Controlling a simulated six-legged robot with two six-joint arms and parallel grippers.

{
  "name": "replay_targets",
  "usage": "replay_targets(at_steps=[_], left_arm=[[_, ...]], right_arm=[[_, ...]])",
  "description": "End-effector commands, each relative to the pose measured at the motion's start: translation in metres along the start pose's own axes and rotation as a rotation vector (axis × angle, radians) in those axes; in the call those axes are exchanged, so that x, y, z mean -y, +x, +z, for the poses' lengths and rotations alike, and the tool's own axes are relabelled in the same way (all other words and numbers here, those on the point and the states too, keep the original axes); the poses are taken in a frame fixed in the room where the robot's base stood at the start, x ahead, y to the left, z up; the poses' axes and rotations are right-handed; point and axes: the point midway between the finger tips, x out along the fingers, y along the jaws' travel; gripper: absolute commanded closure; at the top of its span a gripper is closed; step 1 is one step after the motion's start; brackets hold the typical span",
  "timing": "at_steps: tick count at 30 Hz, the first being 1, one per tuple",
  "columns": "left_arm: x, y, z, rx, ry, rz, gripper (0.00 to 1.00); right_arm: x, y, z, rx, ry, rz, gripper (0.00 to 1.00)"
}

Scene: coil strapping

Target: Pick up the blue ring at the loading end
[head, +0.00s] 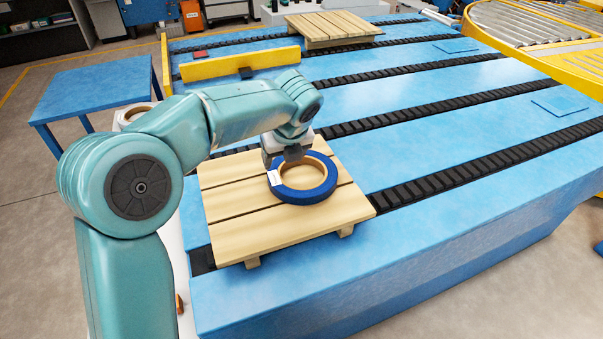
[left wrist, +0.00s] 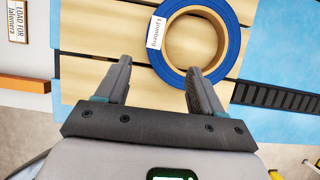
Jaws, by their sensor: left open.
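The blue ring (head: 318,194) lies flat on a wooden pallet (head: 232,233) at the near left end of the blue conveyor table. It has a tan inner face and a white label. My left gripper (head: 290,158) is over the far left part of the ring. In the wrist view its two fingers (left wrist: 158,78) are spread, with the right fingertip overlapping the ring's near edge and the left one over the pallet boards. Nothing is between them but pallet and part of the ring. My right gripper is out of view.
A yellow barrier (head: 240,63) crosses the conveyor behind the pallet. A second, empty pallet (head: 333,27) stands farther back. A blue side table (head: 90,88) is at left, and a yellow-rimmed roller turntable (head: 540,40) is at the back right. The conveyor right of the pallet is clear.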

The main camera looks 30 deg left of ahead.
Motion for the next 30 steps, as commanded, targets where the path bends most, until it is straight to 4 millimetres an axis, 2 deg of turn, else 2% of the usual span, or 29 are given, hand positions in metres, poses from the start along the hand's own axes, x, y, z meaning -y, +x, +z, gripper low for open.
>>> replay_targets(at_steps=[1, 3, 9, 14, 21, 24, 30], left_arm=[[-0.001, 0.015, -0.002, -0.004, 0.000, 0.006, 0.32], [-0.001, 0.031, -0.003, -0.003, 0.000, 0.005, 0.32], [-0.001, 0.065, -0.003, -0.001, 0.000, 0.002, 0.32], [-0.002, 0.076, -0.002, -0.001, 0.000, 0.002, 0.32], [-0.009, 0.114, -0.001, -0.003, 0.000, 0.003, 0.32], [-0.009, 0.124, 0.000, -0.001, -0.001, 0.002, 0.32], [-0.009, 0.126, 0.001, 0.000, 0.000, 0.000, 0.32]], right_arm=[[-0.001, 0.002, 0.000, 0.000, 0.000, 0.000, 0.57], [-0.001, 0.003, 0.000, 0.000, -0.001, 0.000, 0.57], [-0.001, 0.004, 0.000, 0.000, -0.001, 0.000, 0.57], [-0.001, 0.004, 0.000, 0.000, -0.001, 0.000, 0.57], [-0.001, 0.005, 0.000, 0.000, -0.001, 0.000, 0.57], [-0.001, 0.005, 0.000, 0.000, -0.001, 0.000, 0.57], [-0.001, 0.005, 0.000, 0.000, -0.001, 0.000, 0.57]])
